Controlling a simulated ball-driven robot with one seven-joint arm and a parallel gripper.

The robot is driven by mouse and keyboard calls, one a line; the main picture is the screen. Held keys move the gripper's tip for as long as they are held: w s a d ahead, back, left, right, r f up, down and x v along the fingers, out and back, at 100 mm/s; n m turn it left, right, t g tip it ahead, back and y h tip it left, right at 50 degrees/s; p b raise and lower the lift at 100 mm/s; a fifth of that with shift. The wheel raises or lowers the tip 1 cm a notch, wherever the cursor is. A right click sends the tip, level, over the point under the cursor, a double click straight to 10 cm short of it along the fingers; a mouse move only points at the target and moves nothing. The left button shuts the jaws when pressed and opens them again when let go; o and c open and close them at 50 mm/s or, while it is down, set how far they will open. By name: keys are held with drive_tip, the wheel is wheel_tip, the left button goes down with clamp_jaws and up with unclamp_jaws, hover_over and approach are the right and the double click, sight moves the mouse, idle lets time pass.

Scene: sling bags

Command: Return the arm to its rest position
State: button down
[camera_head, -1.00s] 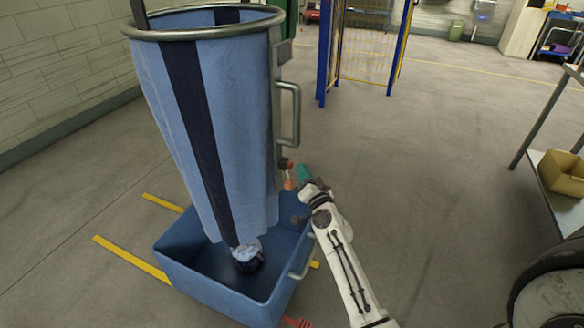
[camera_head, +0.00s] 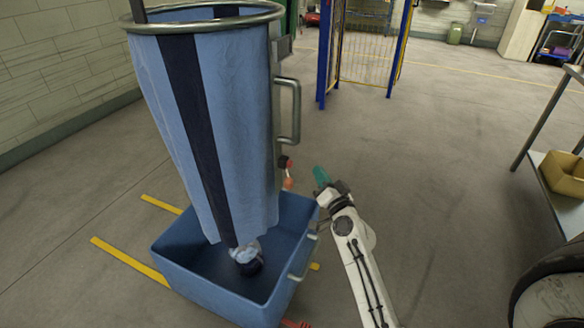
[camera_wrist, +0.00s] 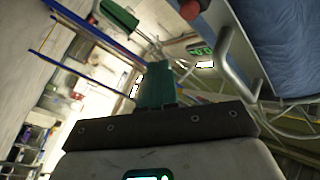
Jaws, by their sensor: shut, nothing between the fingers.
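My gripper (camera_head: 321,176) has teal fingers and sits at the end of my white arm, right of the hanging sling bag. Its fingers are shut with nothing between them, and they also show in the wrist view (camera_wrist: 156,84). The light-blue sling bag (camera_head: 240,120) with a dark stripe hangs from a round metal ring (camera_head: 215,27). Its gathered, tied lower end (camera_head: 246,258) hangs in the blue bin (camera_head: 215,303). My gripper is apart from the bag and the bin. The bag's blue side (camera_wrist: 275,45) fills the upper right of the wrist view.
A metal handle (camera_head: 296,110) and a red-tipped lever (camera_head: 287,172) are on the frame close to my gripper. A blue-posted yellow fence (camera_head: 368,52) stands behind. A shelf with a yellow box (camera_head: 563,174) is at the right. The floor between is clear.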

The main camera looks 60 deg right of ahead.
drive_tip(key=shift+s, duration=0.1)
idle(0.5)
drive_tip(key=w+a+f+n+g+y+p, duration=0.1)
drive_tip(key=a+f+n+y, duration=0.25)
drive_tip(key=a, duration=0.45)
drive_tip(key=w+a+f+n+g+y, duration=0.1)
drive_tip(key=w+a+f+n+y, duration=0.1)
drive_tip(key=a+n+y, duration=0.45)
drive_tip(key=w+a+f+n+g+y+p, duration=0.1)
drive_tip(key=a+f+y, duration=0.2)
drive_tip(key=a, duration=0.7)
drive_tip(key=s+a+n+g, duration=0.1)
drive_tip(key=s+a+g, duration=0.2)
drive_tip(key=s, duration=0.3)
drive_tip(key=s+a+f+n+g, duration=0.1)
drive_tip(key=s+a+g, duration=0.2)
drive_tip(key=s, duration=0.4)
drive_tip(key=s+a+n+g+p, duration=0.1)
drive_tip(key=s+a+n+g, duration=0.1)
drive_tip(key=s+a+g, duration=0.2)
drive_tip(key=shift+s+f+g, duration=0.4)
drive_tip(key=shift+s, duration=0.75)
